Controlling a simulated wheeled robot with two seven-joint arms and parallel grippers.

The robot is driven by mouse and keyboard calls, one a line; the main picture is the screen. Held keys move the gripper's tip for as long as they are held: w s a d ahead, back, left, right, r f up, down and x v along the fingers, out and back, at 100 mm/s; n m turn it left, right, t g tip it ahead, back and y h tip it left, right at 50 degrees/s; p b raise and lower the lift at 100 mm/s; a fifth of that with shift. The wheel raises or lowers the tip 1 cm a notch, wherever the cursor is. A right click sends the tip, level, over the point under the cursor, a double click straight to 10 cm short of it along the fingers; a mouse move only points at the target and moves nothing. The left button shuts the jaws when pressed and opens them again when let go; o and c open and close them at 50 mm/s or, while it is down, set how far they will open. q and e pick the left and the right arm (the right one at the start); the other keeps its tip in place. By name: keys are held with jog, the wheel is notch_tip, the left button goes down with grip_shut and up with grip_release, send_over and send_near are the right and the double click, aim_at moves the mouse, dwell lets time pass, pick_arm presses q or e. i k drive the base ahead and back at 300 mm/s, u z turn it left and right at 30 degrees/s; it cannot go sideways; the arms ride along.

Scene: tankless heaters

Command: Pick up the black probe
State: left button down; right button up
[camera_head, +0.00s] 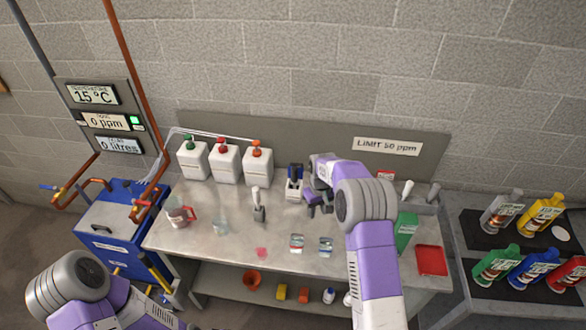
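A small dark blue-black piece (294,172) stands upright in a white holder on the bench; it may be the black probe, but it is too small to be sure. My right gripper (319,209) points down just to the right of this holder, above the bench top. Its fingers look apart with nothing visible between them. My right arm hides the bench behind and right of the gripper. My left arm shows at the lower left, but its gripper is not in view.
The bench (190,243) carries three white canisters (225,163), a jug (180,214), a grey-and-white upright tool (259,207), two small labelled containers (297,244), a green box (405,232) and a red tray (431,260). Coloured bottles (530,268) stand on a right-hand shelf.

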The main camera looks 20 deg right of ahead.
aim_at(294, 170)
jog(key=i, duration=0.85)
